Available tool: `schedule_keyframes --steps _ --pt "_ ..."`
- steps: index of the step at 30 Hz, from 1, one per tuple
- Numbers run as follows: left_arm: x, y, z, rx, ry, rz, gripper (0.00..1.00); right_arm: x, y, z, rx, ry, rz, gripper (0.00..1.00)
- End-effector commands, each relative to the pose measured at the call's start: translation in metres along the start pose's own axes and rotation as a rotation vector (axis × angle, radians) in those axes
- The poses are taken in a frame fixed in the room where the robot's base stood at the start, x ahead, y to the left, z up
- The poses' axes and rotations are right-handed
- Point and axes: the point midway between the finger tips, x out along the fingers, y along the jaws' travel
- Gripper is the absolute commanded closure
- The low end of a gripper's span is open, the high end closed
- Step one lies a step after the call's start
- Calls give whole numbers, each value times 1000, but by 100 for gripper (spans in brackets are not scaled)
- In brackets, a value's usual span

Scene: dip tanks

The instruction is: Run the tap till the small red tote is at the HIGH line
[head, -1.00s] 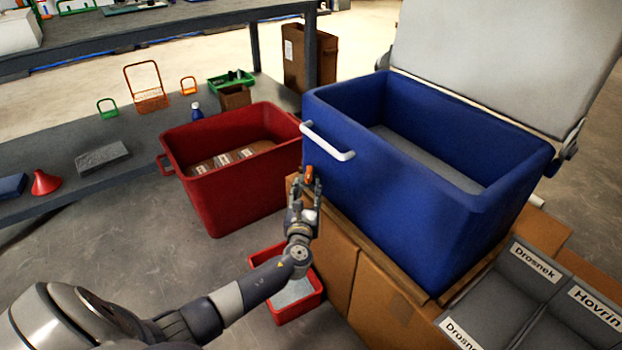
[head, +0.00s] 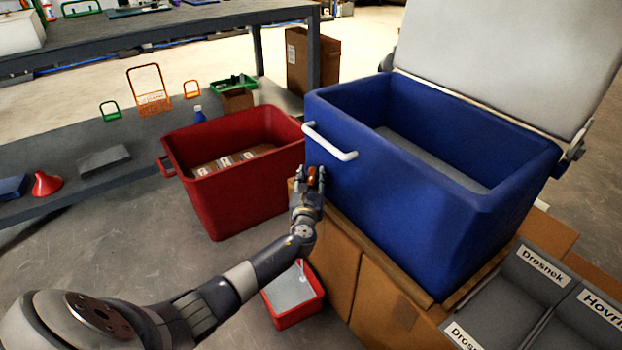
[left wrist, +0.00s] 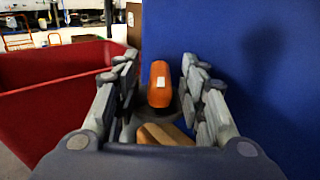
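The small red tote (head: 270,311) stands on the floor beside the cardboard boxes, below my left gripper. A pale grey surface shows inside it, with a thin white streak near its back right. I cannot make out a HIGH line. The orange tap handle (left wrist: 160,84) sits low on the near side of the blue tank (head: 400,190). My left gripper (head: 314,178) is at the tap, its fingers apart on either side of the handle. A gap shows on both sides in the left wrist view (left wrist: 158,82). My right gripper is not in view.
A large red tote (head: 245,195) with labelled brown packs stands left of the blue tank. Cardboard boxes (head: 375,300) bear the tank. Grey bins (head: 510,290) marked Drosnek stand at the right. A grey shelf (head: 85,185) runs along the left. Floor is bare left of the small tote.

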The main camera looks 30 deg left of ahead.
Motion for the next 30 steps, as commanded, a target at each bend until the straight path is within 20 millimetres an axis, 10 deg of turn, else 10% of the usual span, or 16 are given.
schedule_keyframes --steps 5,23,30 --pt "0 0 0 0 0 0 100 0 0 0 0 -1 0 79" --pt "0 -5 -1 -3 3 145 100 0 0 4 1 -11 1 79" --pt "0 -6 -2 -2 2 286 100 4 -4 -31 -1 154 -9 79"
